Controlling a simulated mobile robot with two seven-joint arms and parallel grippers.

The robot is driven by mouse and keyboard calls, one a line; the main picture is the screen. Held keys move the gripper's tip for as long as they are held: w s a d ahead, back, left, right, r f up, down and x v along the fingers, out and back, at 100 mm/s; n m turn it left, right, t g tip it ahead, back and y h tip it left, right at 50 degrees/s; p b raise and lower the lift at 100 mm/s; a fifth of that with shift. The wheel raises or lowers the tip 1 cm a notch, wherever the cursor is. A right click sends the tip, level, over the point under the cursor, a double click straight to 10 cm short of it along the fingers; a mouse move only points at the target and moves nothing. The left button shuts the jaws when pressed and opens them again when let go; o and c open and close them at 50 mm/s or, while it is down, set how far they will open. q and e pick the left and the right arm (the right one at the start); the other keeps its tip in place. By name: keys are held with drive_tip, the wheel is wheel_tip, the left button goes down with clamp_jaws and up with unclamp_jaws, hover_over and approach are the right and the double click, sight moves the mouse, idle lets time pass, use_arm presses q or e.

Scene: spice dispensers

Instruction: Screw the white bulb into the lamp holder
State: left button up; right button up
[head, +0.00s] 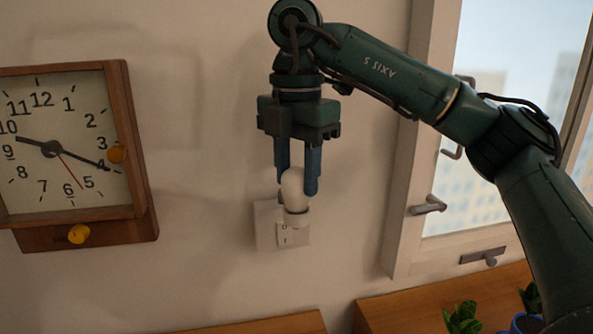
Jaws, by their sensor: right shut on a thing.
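My right gripper (297,184) points down in front of the wall, with its two blue fingers shut on the white bulb (295,190). The bulb is upright, its rounded top between the fingers. Its lower end meets a short white cylinder, which looks like the lamp holder (297,219), in front of a square wall plate (267,231) with a switch. I cannot tell how deep the bulb sits in the holder, as the two are alike in colour. My left gripper is out of view.
A wooden wall clock (145,200) with yellow knobs hangs at the left. A window (500,130) with handles is at the right, behind my right arm. Wooden surfaces (400,312) lie along the bottom, with potted plants (527,322) at the lower right. The wall between clock and gripper is clear.

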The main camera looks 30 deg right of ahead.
drive_tip(key=m, duration=0.6)
idle(0.3)
